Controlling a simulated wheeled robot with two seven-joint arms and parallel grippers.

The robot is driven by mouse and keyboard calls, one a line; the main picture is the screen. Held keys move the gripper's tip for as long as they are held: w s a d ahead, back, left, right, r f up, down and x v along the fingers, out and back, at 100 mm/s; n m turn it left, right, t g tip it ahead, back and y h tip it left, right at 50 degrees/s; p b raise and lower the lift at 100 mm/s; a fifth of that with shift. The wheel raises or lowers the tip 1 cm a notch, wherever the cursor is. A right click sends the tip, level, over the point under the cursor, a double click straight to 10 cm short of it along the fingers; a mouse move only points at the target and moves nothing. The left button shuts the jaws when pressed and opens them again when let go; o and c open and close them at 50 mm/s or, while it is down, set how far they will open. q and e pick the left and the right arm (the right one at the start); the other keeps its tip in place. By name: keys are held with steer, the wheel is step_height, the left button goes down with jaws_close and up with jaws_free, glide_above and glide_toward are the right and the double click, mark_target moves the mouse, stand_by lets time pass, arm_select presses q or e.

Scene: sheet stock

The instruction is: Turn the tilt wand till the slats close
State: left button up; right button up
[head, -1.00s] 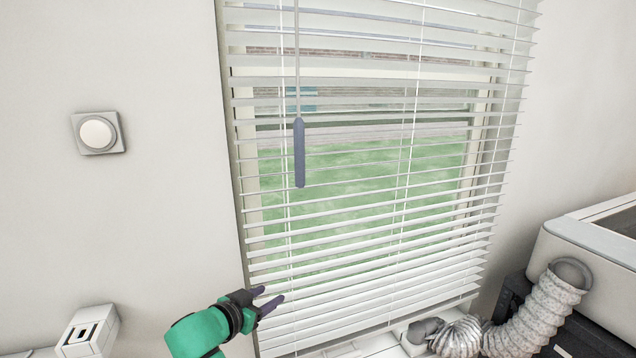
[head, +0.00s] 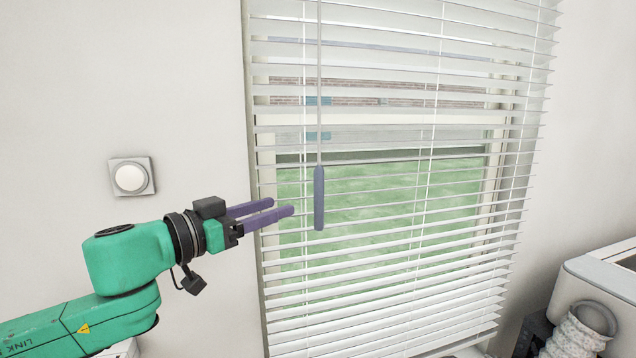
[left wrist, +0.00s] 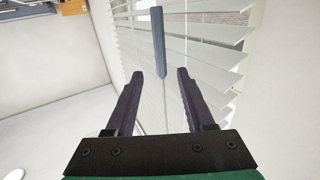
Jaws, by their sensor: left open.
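The tilt wand (head: 319,197) hangs in front of the blinds, with a grey-blue handle at the end of a thin rod. The white slats (head: 390,215) are open, and green ground shows between them. My left gripper (head: 283,207) points right toward the wand handle, with its fingertips a little to the left of it in the head view. In the left wrist view my left gripper (left wrist: 160,75) has its two purple fingers apart, with nothing between their pads. The wand handle (left wrist: 158,38) shows there beyond the fingertips, roughly centred between them. My right gripper is not in view.
A round wall dial (head: 130,178) on a square plate is left of the window, above my left arm. A white boxy unit (head: 600,285) with a ribbed hose (head: 575,338) stands at the lower right.

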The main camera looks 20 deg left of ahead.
mark_target(315, 194)
arm_select(q)
steer(key=p+x, duration=0.3)
steer(key=x, duration=0.1)
steer(key=r+p+x, duration=0.1)
steer(key=p+x, duration=0.1)
steer(key=shift+w+d+p, duration=0.3)
steer(key=x, duration=0.1)
steer(key=p+x, duration=0.1)
steer(key=x, duration=0.1)
steer(key=f+p+x, duration=0.1)
steer(key=x, duration=0.1)
steer(key=shift+w, duration=0.4)
steer(key=shift+s, duration=0.2)
steer(key=shift+c, duration=0.3)
steer(key=shift+a, duration=0.1)
jaws_close()
